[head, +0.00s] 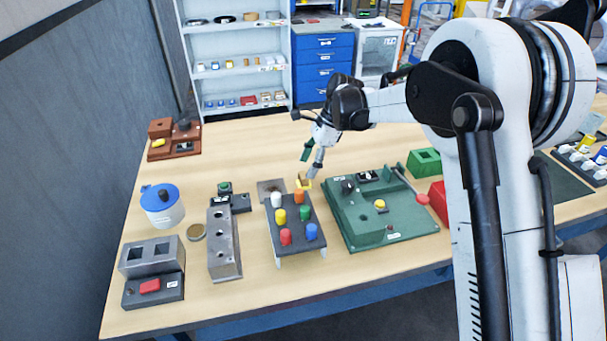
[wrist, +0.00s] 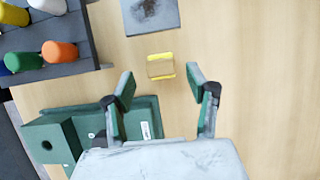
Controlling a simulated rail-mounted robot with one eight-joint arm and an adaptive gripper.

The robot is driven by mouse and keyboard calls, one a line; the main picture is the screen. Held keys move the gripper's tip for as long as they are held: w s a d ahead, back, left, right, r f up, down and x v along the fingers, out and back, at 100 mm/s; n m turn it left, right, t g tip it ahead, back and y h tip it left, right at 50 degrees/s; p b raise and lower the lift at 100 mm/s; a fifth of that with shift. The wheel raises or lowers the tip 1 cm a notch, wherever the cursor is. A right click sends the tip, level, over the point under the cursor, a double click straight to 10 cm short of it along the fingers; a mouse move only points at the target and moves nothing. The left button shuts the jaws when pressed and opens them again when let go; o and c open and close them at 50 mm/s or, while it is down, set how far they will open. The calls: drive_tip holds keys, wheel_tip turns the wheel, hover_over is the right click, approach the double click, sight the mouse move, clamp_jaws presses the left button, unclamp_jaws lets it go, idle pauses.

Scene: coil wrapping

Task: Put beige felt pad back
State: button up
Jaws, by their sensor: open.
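The beige felt pad (wrist: 160,66) has yellow edges and lies on the wooden table in the wrist view. In the head view the pad (head: 304,183) shows as a small yellow and beige piece behind the rack of coloured pegs. My gripper (wrist: 160,77) is open and empty, with its two green-tipped fingers spread on the pad's near side. In the head view my gripper (head: 311,166) points down close to the pad. I cannot tell its exact height above the table.
A grey plate with a dark smudge (wrist: 151,16) lies beyond the pad. The peg rack (head: 287,210) stands in front, and a green fixture (head: 400,222) is to the right. Bare table lies to the right of the pad in the wrist view.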

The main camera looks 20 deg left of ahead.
drive_tip(key=v, duration=0.7)
drive_tip(key=shift+r, duration=0.15)
drive_tip(key=s+d+r+n+t, duration=0.2)
drive_tip(key=s+d+r, duration=0.2)
drive_tip(key=d, duration=0.3)
drive_tip(key=s+d+r+n+t+h, duration=0.1)
drive_tip(key=s+d+r, duration=0.35)
drive_tip(key=d, duration=0.25)
drive_tip(key=s+d+r+n+t, duration=0.2)
drive_tip(key=s+d+r, duration=0.1)
drive_tip(key=d+r, duration=0.3)
drive_tip(key=s+d+f+n+t+h, duration=0.1)
drive_tip(key=s+d+f+n+t, duration=0.1)
drive_tip(key=s+d, duration=0.7)
drive_tip(key=s+d+f+n+t+h, duration=0.2)
drive_tip(key=s+d+f+n, duration=0.2)
drive_tip(key=s+d, duration=0.4)
drive_tip(key=s, duration=0.4)
drive_tip(key=shift+s+d+f+n+t, duration=0.2)
drive_tip(key=shift+s+d+n+t, duration=0.1)
drive_tip(key=shift+d+n, duration=0.1)
